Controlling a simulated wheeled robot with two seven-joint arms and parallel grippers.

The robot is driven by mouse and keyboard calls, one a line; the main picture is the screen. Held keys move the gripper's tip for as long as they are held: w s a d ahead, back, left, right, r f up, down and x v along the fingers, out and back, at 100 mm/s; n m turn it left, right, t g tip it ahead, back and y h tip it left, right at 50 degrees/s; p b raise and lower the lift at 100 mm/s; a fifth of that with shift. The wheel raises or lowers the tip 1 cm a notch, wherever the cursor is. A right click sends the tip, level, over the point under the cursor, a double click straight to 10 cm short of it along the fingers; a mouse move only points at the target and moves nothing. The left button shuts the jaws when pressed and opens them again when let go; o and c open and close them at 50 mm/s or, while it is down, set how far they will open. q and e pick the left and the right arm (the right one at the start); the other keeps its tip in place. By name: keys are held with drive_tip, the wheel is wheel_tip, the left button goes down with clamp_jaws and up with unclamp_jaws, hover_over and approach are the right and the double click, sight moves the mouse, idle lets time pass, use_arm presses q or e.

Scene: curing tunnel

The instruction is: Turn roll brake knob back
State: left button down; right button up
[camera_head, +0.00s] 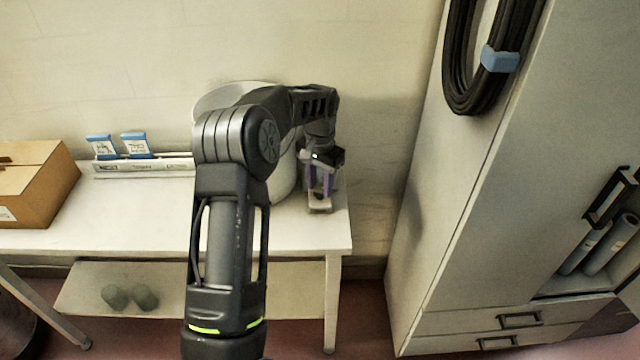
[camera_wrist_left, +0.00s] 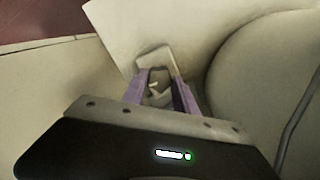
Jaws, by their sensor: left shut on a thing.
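My left gripper (camera_head: 319,196) reaches over the white table to the right side of the large white roll (camera_head: 284,180). Its purple fingers are closed around a small pale block-like part, which I take to be the brake knob (camera_head: 320,207). In the left wrist view the fingers (camera_wrist_left: 160,84) stand on either side of this pale knob (camera_wrist_left: 153,58), beside the curved side of the roll (camera_wrist_left: 265,85). The knob's turn angle is hard to read. My own left arm hides much of the roll in the head view. My right gripper is not in view.
The white table (camera_head: 130,222) carries a cardboard box (camera_head: 38,190) and a white rail with two blue-topped cards (camera_head: 136,145). A lower shelf (camera_head: 200,292) holds two grey-green lumps. A tall cabinet (camera_head: 480,180) with a hanging black coil (camera_head: 460,65) stands right, across a gap.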

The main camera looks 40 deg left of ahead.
sight(320, 189)
use_arm(q)
drive_tip(key=c, duration=1)
unclamp_jaws()
drive_tip(key=shift+o, duration=0.2)
wheel_tip(320, 189, up, 8)
drive_tip(key=shift+f+b, duration=0.1)
drive_tip(key=shift+b, duration=0.35)
drive_tip(key=shift+f, duration=0.1)
